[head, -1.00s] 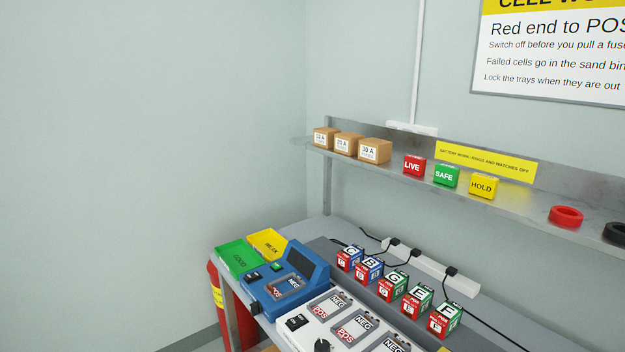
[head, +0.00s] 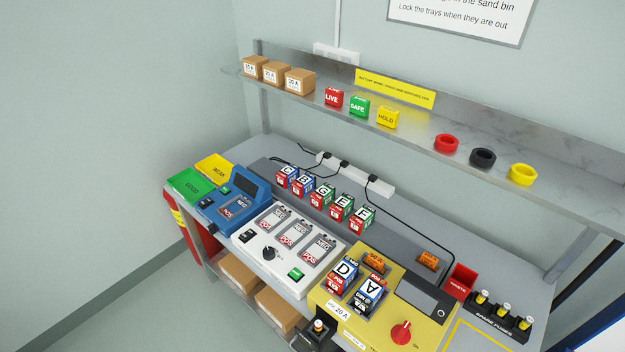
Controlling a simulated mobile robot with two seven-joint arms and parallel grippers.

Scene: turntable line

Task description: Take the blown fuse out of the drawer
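A small dark drawer (head: 306,340) sticks out low at the front left of the yellow unit (head: 375,338), near the bottom edge of the head view. A small fuse-like piece (head: 318,326) with a pale top stands in it. I cannot tell from here whether it is blown. The yellow unit carries a "USE 20 A" label (head: 338,311), a red knob (head: 401,332) and two cells marked D (head: 343,273) and A (head: 371,291). Neither of my grippers is in view.
A red waste bin (head: 461,281) and a spare-fuse rack (head: 497,318) stand right of the yellow unit. A white charger (head: 290,250) and blue tester (head: 229,204) stand to its left. A shelf (head: 420,120) runs above. Cardboard boxes (head: 278,307) sit below the bench.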

